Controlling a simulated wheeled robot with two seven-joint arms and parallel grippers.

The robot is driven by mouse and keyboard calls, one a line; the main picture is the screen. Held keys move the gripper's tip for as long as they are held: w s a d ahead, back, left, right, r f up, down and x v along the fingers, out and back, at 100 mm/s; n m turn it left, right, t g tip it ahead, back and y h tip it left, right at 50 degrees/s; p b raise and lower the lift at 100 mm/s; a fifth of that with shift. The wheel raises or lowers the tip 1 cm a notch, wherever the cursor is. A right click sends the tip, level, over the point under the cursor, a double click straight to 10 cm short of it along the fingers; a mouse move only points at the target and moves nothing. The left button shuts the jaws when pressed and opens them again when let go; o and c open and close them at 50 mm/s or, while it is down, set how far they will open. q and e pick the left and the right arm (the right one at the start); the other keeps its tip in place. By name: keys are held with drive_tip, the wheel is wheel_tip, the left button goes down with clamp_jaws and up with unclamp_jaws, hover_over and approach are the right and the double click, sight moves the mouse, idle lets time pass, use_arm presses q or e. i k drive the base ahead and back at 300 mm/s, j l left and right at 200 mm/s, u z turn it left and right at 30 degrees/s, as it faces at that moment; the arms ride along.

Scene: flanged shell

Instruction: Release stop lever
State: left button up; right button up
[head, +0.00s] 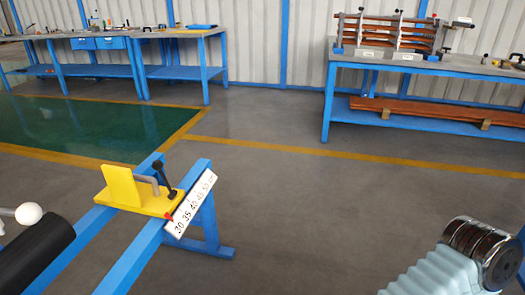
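The yellow stop block (122,180) sits across blue rails at the lower left. It has an upright yellow plate and a grey curved bar beside it. A black lever (165,181) with a dark knob at its top stands tilted on the block's right part. A white scale plate (190,203) with numbers from 30 upward is fixed along the right rail, and a small red pointer (169,215) is at its edge. Neither of my grippers shows in the head view.
A black cylinder (35,255) and a white ball knob (28,213) are at the lower left. A light blue ribbed part with metal rings (482,250) is at the lower right. Blue workbenches (430,68) stand along the back wall. The grey floor between is clear.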

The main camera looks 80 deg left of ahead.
sight(156, 165)
drive_tip(key=u, duration=3.7)
drive_tip(key=i+l, duration=0.15)
drive_tip(key=l, duration=0.3)
drive_tip(key=i+l, duration=0.2)
drive_tip(key=l, duration=0.25)
drive_tip(key=i+l, duration=0.15)
drive_tip(key=l, duration=0.3)
drive_tip(key=i+l, duration=0.15)
drive_tip(key=l, duration=0.3)
drive_tip(key=i+l, duration=0.15)
drive_tip(key=l, duration=0.25)
drive_tip(key=i+l, duration=0.2)
drive_tip(key=l, duration=0.25)
drive_tip(key=i+l, duration=0.15)
drive_tip(key=l, duration=0.3)
drive_tip(key=i+l, duration=0.15)
drive_tip(key=l, duration=0.3)
drive_tip(key=u, duration=2.25)
